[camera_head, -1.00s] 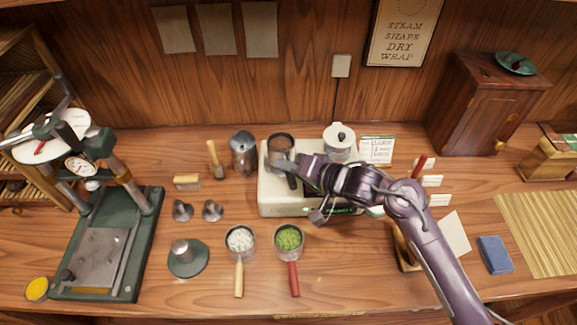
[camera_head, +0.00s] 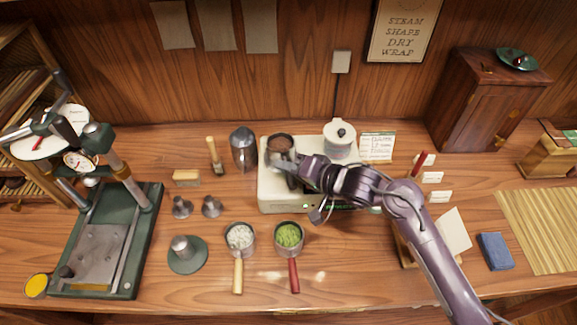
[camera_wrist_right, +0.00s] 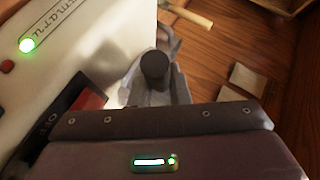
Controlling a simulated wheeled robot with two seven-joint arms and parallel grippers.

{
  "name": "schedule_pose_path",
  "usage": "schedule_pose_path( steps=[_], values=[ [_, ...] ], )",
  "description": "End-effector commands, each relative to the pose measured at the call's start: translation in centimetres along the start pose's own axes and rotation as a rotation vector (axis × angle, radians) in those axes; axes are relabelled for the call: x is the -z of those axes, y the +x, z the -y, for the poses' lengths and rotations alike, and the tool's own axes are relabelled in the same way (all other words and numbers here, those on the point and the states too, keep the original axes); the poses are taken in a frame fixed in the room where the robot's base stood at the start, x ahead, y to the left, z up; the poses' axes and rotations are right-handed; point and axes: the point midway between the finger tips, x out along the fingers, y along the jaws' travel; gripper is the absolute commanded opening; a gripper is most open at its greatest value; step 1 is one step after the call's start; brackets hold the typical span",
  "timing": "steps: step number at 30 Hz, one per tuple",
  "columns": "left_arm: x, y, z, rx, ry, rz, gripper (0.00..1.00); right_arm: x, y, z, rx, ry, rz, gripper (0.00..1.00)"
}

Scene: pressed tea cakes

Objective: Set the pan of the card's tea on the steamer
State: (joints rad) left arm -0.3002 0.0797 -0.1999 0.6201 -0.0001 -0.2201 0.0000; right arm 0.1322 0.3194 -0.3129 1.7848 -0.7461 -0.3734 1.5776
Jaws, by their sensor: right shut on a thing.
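A pan with dark brown contents (camera_head: 280,143) is at the left end of the white steamer (camera_head: 275,202). I cannot tell whether it rests on the steamer or hangs just above it. My right gripper (camera_head: 294,178) is shut on its handle, which comes toward the front. In the right wrist view a dark handle end (camera_wrist_right: 155,66) shows at the gripper, beside the steamer's white body (camera_wrist_right: 70,40) with its green light. The card (camera_head: 377,147) stands behind the steamer at right; its writing is too small to read. My left gripper is not in view.
A lidded white pot (camera_head: 341,143) is at the steamer's right end. Pans of white (camera_head: 239,238) and green (camera_head: 289,236) tea stand in front. A metal jug (camera_head: 243,148) is left of the steamer. A green press (camera_head: 100,245) fills the left side.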

Motion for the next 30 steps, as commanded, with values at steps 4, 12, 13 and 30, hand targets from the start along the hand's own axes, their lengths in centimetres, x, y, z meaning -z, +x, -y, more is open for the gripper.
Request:
schedule_pose_path(
  steps=[4, 12, 13, 30],
  values=[
    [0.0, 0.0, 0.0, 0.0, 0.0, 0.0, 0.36, 0.1, 0.0, 0.1, 0.002, -0.001, -0.001, 0.18],
    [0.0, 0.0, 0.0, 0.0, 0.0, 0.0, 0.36, 0.0, 0.0, 0.0, 0.0, 0.0, 0.0, 0.41],
    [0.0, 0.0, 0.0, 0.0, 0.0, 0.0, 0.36, 0.0, 0.0, 0.0, 0.0, 0.0, 0.0, 0.41],
    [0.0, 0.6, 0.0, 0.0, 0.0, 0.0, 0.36, -0.1, -6.0, -0.1, -0.003, -0.002, 0.0, 0.41]
  ],
)
